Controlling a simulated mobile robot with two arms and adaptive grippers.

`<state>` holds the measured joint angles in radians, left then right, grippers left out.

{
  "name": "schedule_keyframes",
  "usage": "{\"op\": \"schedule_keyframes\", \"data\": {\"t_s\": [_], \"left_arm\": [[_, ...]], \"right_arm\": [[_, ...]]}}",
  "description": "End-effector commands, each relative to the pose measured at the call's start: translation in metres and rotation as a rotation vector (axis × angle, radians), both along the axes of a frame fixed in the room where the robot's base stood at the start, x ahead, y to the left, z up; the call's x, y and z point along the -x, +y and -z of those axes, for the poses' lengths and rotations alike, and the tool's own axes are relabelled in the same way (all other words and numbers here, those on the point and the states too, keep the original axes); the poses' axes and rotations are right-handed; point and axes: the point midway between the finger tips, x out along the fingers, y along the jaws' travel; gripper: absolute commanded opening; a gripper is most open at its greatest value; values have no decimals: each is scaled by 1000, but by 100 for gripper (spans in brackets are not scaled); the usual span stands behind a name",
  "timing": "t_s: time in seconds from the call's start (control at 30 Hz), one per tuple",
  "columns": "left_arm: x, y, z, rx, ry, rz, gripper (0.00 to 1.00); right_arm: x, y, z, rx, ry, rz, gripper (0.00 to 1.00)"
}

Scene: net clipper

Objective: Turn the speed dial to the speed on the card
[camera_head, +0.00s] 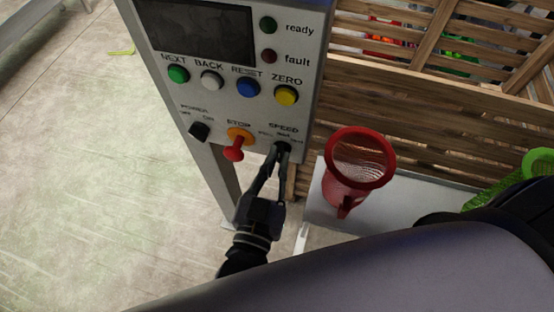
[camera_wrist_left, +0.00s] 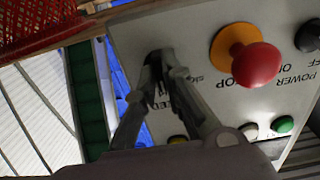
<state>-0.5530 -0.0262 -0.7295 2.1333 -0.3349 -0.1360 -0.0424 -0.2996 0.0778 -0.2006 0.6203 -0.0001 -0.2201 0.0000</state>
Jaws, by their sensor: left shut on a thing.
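The grey control panel (camera_head: 223,107) stands upright at the upper middle of the head view. The black speed dial (camera_wrist_left: 157,57) is at the panel's lower right, under the word SPEED. My left gripper (camera_head: 279,156) is shut on the dial, with one finger on either side of it. The fingers hide most of the dial and its pointer, so I cannot tell its setting. In the left wrist view the gripper (camera_wrist_left: 162,70) also closes around the dial. No speed card can be made out. My right gripper is not in view.
The red stop knob (camera_head: 234,149) on its yellow base and the black power knob (camera_head: 199,131) sit left of the dial. A red net basket (camera_head: 361,160) stands right of my gripper on a pale surface. Wooden crates (camera_head: 400,100) are behind it.

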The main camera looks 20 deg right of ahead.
Motion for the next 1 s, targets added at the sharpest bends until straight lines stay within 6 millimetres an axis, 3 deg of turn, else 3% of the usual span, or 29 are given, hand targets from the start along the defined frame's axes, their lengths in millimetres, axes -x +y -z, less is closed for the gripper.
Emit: {"op": "schedule_keyframes", "data": {"t_s": [0.1, 0.13, 0.43, 0.77, 1.0], "left_arm": [[0, 0, -1, 1, -2, 0, 0], [0, 0, -1, 0, -2, 0, 10], [0, 0, 0, 0, -1, 0, 29], [2, 2, 0, -1, 0, 0, 29], [34, 22, 2, -3, 4, 1, 29]], "right_arm": [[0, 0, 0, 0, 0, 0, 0], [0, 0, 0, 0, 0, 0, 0], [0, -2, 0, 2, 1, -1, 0], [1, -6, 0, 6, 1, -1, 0], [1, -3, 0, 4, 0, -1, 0]]}}
